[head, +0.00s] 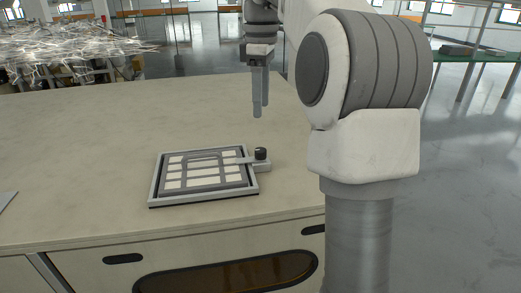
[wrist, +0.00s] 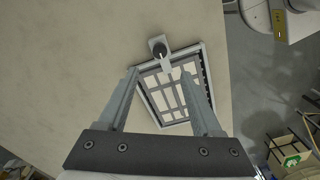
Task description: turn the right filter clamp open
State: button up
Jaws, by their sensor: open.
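A filter in a grey rectangular frame (head: 153,190) lies flat on the bench, with pale panels and grey bars; it also shows in the wrist view (wrist: 207,77). One clamp is visible, with a black knob (head: 260,153) at the frame's right side in the head view. Its light arm (head: 239,160) reaches left from the knob over the filter. The knob also shows in the wrist view (wrist: 158,46), beyond the fingertips. My gripper (head: 260,115) is open and empty, pointing down above the bench, apart from the clamp and farther back than it.
The pale bench top (head: 90,140) is mostly clear around the frame. A tangle of thin bright strands (head: 65,45) is at the back left. A grey flat object (head: 5,200) shows at the left edge. Green-framed tables (head: 480,55) stand far right.

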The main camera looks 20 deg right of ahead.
aim_at(261, 150)
notch_tip(261, 150, down, 12)
jog(key=shift+b, duration=0.9)
grip_shut()
